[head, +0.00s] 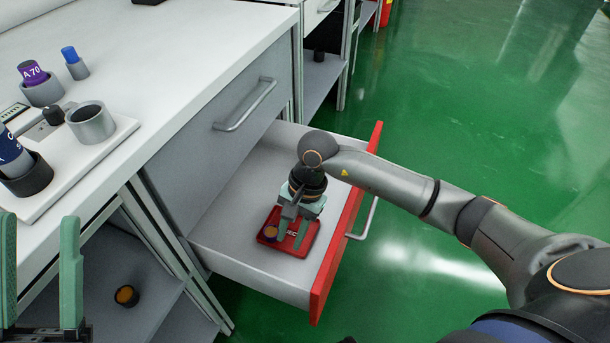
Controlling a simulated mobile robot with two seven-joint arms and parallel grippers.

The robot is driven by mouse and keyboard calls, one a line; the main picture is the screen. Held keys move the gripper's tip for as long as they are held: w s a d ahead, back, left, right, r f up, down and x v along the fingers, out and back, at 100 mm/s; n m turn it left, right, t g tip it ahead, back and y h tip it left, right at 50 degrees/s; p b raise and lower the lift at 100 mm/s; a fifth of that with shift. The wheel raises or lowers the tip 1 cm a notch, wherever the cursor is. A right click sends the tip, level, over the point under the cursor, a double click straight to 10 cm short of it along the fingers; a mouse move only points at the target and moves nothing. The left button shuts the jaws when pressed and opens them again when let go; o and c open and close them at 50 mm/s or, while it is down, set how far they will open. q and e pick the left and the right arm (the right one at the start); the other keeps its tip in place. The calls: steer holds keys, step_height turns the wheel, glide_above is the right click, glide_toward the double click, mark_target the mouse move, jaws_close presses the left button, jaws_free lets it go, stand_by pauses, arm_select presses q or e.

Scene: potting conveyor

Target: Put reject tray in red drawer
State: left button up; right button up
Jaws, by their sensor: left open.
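The red reject tray (272,216) lies inside the pulled-out red-fronted drawer (316,283), on its grey floor near the front. A small round dark piece with an orange-yellow top (271,232) is in the tray's left corner. My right gripper (293,238) points down over the tray, its two green fingers apart with red tray surface and part of a pale label showing between them. Whether the fingertips touch the tray I cannot tell. My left gripper (42,275) is at the lower left, its green fingers wide apart and empty.
The white worktop (190,45) holds a white base with grey cups, a purple-capped bottle (32,72) and a blue-capped one (70,55). A lower shelf holds a dark round item (127,296). Green floor is clear at the right.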

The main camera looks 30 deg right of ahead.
steer(key=s+a+r+m+g+y, duration=0.2)
steer(key=s+a+r+m+y, duration=0.15)
steer(key=s+a+y, duration=0.55)
steer(key=s+a+r+m+y, duration=0.3)
steer(key=a+r+m, duration=0.1)
steer(key=r, duration=0.4)
steer(key=s+a+r+m+y, duration=0.3)
steer(key=a+r+m+y, duration=0.1)
steer(key=r, duration=0.4)
steer(key=w+d+r+m+t+y, duration=0.1)
steer(key=d+r+m+t+y, duration=0.35)
steer(key=r+m, duration=0.5)
steer(key=w+d+r+m+t+h, duration=0.1)
steer(key=d+m+t+h, duration=0.3)
steer(key=m+t, duration=0.6)
steer(key=w+d+r+m+t+h, duration=0.2)
steer(key=d+m+t+h, duration=0.3)
steer(key=m+t, duration=0.5)
steer(key=w+d+m, duration=0.1)
steer(key=m, duration=0.7)
steer(key=shift+r, duration=0.25)
steer(key=shift+s+t, duration=0.1)
steer(key=shift+t, duration=0.15)
